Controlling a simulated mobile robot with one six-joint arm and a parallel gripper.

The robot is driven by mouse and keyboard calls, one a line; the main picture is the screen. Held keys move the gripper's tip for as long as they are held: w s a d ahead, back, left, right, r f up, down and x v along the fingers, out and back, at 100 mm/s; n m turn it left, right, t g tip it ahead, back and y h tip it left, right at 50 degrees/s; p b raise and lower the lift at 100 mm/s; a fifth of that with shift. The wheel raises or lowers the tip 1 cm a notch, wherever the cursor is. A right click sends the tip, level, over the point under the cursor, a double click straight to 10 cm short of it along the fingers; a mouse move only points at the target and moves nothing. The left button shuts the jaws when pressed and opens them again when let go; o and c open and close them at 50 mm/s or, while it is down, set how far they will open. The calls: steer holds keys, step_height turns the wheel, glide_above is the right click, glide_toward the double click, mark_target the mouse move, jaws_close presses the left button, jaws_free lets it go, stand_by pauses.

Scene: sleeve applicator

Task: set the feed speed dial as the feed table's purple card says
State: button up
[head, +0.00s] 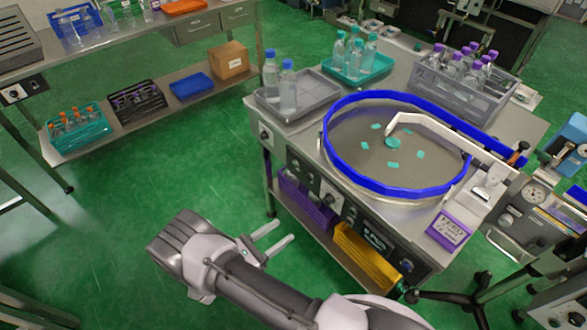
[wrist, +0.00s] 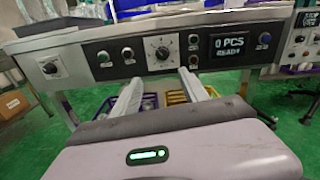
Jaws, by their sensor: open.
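The purple card (head: 449,230) stands at the front right of the feed table (head: 300,128). Its top line seems to read "FEED"; the smaller line below is not clear. A round dial with a black knob and a scale (wrist: 162,48) sits mid-panel on the table's front; it also shows in the head view (head: 331,198). Its label and exact setting are too small to read. My gripper (head: 281,234) is open and empty, out in front of the panel. In the wrist view, its fingers (wrist: 161,77) point toward the panel just below the dial, apart from it.
Push buttons (wrist: 127,53) flank the dial, and a display (wrist: 230,45) reads "0 PCS READY". Another knob (wrist: 50,68) is at the far left. A blue-rimmed bowl (head: 395,185) with teal pieces stands on the table. Yellow (head: 365,260) and purple bins sit below. Green floor in front is clear.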

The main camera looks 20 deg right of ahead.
mark_target(326, 202)
steer(key=b+x, duration=0.1)
steer(key=x, duration=0.4)
steer(key=b+x, duration=0.1)
steer(key=x, duration=0.5)
steer(key=s+b+x, duration=0.1)
steer(key=x, duration=0.5)
steer(key=shift+w+d+f, duration=0.1)
steer(key=shift+d, duration=0.1)
jaws_close()
